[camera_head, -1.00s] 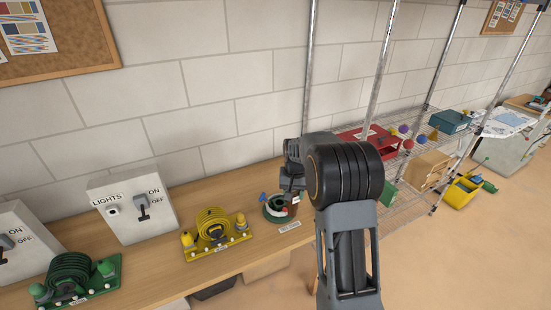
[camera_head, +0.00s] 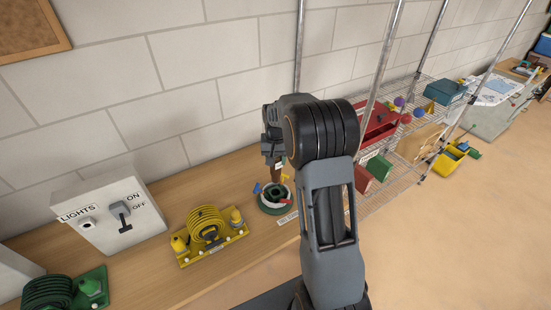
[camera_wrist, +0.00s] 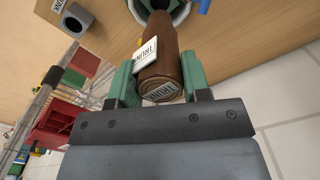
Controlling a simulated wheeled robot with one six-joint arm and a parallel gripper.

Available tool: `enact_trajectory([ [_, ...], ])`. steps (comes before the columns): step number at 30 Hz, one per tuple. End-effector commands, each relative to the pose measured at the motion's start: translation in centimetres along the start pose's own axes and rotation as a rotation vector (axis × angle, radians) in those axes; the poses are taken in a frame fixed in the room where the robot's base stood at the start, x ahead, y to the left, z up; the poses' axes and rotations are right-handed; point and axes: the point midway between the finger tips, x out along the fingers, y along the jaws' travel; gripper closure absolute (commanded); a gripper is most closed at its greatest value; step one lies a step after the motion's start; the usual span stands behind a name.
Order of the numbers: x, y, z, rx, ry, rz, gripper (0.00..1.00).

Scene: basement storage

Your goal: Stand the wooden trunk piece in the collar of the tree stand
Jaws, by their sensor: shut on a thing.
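The wooden trunk piece (camera_wrist: 160,52) is a brown cylinder with white labels, held between the green fingers of my gripper (camera_wrist: 159,82) in the wrist view. In the head view the trunk piece (camera_head: 278,173) hangs below my gripper (camera_head: 273,160), roughly upright, over the tree stand. The tree stand (camera_head: 277,209) is a round green base with a white ring and blue, yellow and red parts around it. In the wrist view the stand (camera_wrist: 181,15) lies beyond the trunk's far end, which hides part of it. I cannot tell whether the trunk end is inside the collar.
A yellow coil board (camera_head: 210,240) and a lights switch box (camera_head: 108,212) stand left of the stand on the wooden bench (camera_head: 165,195). A wire shelf with red bins (camera_head: 378,125) is close on the right. A grey block with a hole (camera_wrist: 77,19) shows in the wrist view.

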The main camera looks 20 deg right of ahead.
Motion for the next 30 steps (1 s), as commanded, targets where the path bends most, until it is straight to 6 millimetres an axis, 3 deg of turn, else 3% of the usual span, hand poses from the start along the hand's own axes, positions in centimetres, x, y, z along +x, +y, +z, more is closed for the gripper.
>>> enact_trajectory([
  [8,1.0,-0.1,0.0,-0.002,0.000,0.000,0.85],
  [24,5.3,-0.2,0.0,-0.003,0.000,0.000,0.85],
  [30,5.8,-0.2,0.0,-0.003,0.000,0.000,0.85],
])
